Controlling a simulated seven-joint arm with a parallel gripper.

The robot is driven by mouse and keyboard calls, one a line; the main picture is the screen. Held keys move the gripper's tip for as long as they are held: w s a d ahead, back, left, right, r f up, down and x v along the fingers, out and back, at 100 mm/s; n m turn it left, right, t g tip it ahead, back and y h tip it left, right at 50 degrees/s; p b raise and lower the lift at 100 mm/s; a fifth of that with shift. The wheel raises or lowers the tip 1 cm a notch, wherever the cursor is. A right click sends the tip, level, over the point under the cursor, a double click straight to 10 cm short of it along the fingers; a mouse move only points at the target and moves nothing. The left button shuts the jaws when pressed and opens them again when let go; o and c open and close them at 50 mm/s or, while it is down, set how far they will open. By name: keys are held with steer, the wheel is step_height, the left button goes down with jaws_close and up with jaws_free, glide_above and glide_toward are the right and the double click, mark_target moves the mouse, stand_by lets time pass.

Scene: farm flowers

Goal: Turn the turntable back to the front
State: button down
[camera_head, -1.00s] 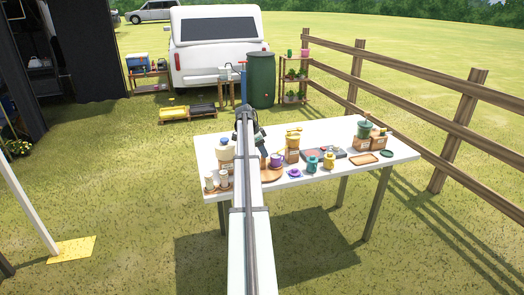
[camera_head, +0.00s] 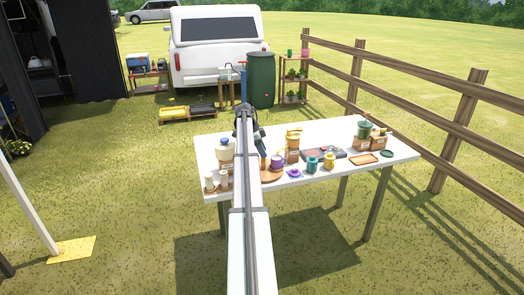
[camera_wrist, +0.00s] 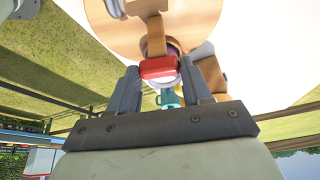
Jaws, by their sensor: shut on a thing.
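The turntable, a round wooden disc (camera_wrist: 196,20), fills the top middle of the wrist view. In the head view the wooden turntable (camera_head: 272,176) sits on the white table, partly hidden by my arm. A wooden bar with a red end piece (camera_wrist: 158,67) sticks out from the turntable. My gripper (camera_wrist: 160,72) is shut on this red handle, one dark finger on each side. A purple mug (camera_head: 277,161) stands at the turntable in the head view. My gripper's fingertips cannot be made out clearly in the head view.
On the white table (camera_head: 330,178), a bottle and white cups (camera_head: 217,181) stand left of my arm. A wooden fence (camera_head: 440,120) runs beyond the right edge.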

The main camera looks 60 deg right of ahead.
steer(key=shift+w+d+m+y, duration=0.1)
steer(key=shift+m+y, duration=0.55)
steer(key=shift+m, duration=1.05)
steer(key=shift+d+m+y, duration=0.1)
steer(key=shift+m+y, duration=0.55)
steer(key=shift+m, duration=1.05)
steer(key=shift+d+m+y, duration=0.1)
steer(key=shift+m+y, duration=0.6)
steer(key=shift+m, duration=2)
steer(key=shift+m+y, duration=0.4)
steer(key=shift+m, duration=0.3)
steer(key=shift+c, duration=2.4)
jaws_free()
steer(key=shift+w+d+r, duration=0.1)
steer(key=shift+d+r, duration=0.1)
steer(key=shift+r, duration=0.3)
steer(key=w+d, duration=0.7)
steer(key=w, duration=0.2)
steer(key=shift+w, duration=0.3)
